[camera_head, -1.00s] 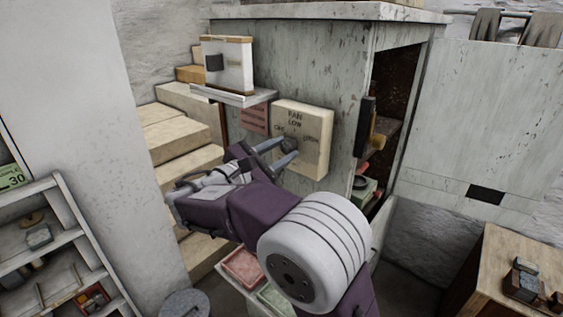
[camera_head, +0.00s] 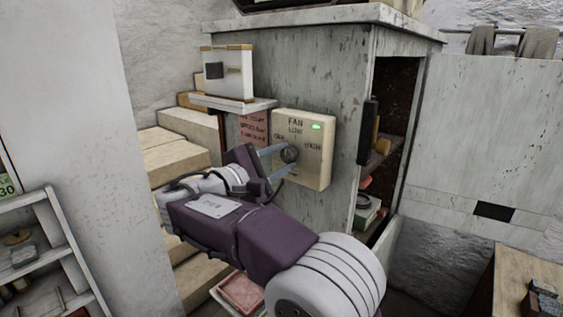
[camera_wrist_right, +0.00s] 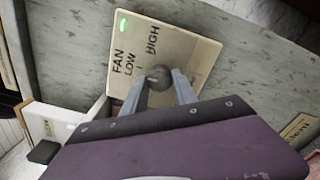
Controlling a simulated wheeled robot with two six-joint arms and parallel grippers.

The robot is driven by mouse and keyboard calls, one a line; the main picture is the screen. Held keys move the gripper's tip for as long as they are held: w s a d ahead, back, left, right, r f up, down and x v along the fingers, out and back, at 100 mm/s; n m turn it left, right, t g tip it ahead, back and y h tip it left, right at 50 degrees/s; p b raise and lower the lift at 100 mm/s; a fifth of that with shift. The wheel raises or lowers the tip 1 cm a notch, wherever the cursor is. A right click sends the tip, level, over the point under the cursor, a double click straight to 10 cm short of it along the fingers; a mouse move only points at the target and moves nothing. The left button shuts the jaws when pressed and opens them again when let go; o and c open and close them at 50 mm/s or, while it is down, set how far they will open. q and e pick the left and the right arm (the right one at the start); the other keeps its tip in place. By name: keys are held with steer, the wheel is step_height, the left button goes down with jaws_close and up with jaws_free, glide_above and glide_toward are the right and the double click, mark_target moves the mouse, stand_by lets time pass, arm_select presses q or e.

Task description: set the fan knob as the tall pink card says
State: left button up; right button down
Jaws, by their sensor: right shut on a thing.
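The cream fan panel (camera_head: 319,160) is on the side of the grey cabinet, marked FAN, with LOW at the top and HIGH at the right. A third label on the left is too small to read surely. A small green light (camera_head: 316,126) glows on it. My right gripper (camera_head: 283,160) is shut on the dark round knob (camera_head: 289,153); the right wrist view shows the knob (camera_wrist_right: 158,75) between the fingertips. The knob's pointer cannot be made out. The pink card (camera_head: 252,128) hangs left of the panel, its small text unreadable and its lower part hidden by my gripper.
A shelf (camera_head: 233,102) with a white box (camera_head: 228,73) juts out above the pink card. The cabinet's open compartment (camera_head: 391,120) is right of the panel. Stone steps (camera_head: 182,160) rise behind my arm. A pink tray (camera_head: 241,292) lies below it.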

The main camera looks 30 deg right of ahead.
stand_by(0.3)
steer(key=c, duration=1)
jaws_free()
steer(key=shift+o, duration=0.2)
steer(key=shift+a, duration=0.1)
steer(key=b+v, duration=0.1)
steer(key=v, duration=0.8)
steer(key=shift+f, duration=0.1)
